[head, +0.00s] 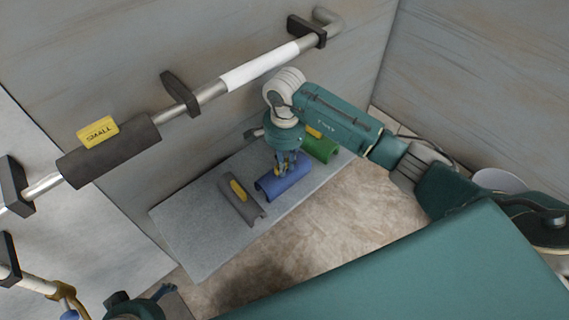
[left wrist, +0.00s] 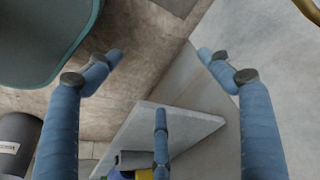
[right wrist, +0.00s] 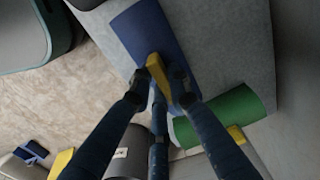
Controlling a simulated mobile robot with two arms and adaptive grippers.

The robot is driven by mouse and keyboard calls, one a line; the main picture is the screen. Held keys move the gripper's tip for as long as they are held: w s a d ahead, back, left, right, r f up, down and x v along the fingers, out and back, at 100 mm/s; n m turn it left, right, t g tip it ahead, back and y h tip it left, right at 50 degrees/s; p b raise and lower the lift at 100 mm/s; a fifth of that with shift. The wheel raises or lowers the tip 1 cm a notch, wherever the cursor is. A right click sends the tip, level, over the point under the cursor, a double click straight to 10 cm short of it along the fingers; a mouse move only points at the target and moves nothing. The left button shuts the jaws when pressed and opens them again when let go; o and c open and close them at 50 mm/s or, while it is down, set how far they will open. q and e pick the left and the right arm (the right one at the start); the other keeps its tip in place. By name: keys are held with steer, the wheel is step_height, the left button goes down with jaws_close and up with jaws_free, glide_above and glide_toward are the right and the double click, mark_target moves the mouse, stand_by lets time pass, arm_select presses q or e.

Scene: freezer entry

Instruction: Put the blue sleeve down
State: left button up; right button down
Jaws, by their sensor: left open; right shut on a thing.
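The blue sleeve (head: 287,183) is a curved half-shell with a yellow tab, at the grey slab (head: 190,233) in the head view. It lies on the slab or just above it; I cannot tell which. My right gripper (head: 284,168) comes down from above and is shut on its yellow tab. The right wrist view shows the sleeve (right wrist: 146,32) beyond the fingertips (right wrist: 160,82), which partly hide the tab. My left gripper (left wrist: 161,65) is open and empty, away from the sleeve. It shows partly at the bottom left of the head view.
A grey sleeve (head: 238,205) lies left of the blue one and a green sleeve (head: 321,149) lies right of it on the slab. A wall rail (head: 262,68) carries a dark sleeve (head: 110,152) labelled SMALL. The slab's left end is bare.

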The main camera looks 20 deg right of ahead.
steer(key=shift+f, duration=0.15)
arm_select(q)
steer(key=shift+r, duration=0.2)
arm_select(e)
steer(key=c, duration=1.6)
jaws_free()
steer(key=shift+c, duration=0.2)
